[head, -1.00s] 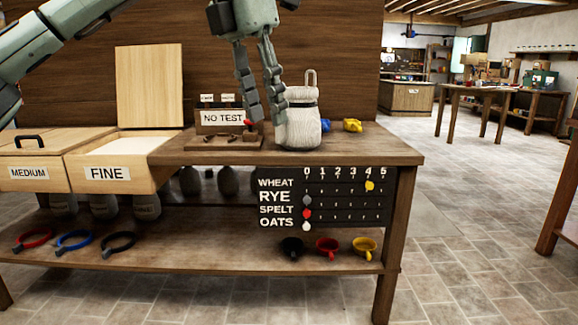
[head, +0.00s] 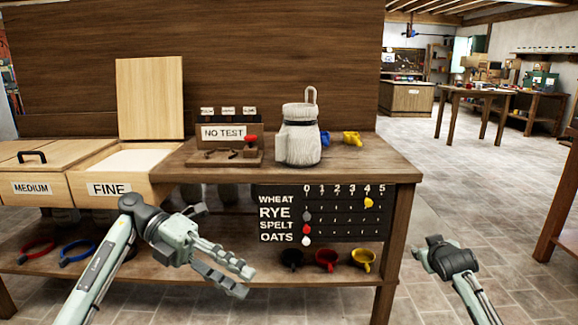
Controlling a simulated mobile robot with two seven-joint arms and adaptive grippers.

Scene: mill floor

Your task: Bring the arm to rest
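My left arm comes in from the lower left. Its gripper (head: 240,281) hangs in front of the bench's lower shelf, fingers pointing right, apart and with nothing between them. It is clear of the bench top. Part of my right arm (head: 455,262) shows at the lower right, in front of the floor; its gripper is not visible.
Floor (head: 500,200) to the right is open.

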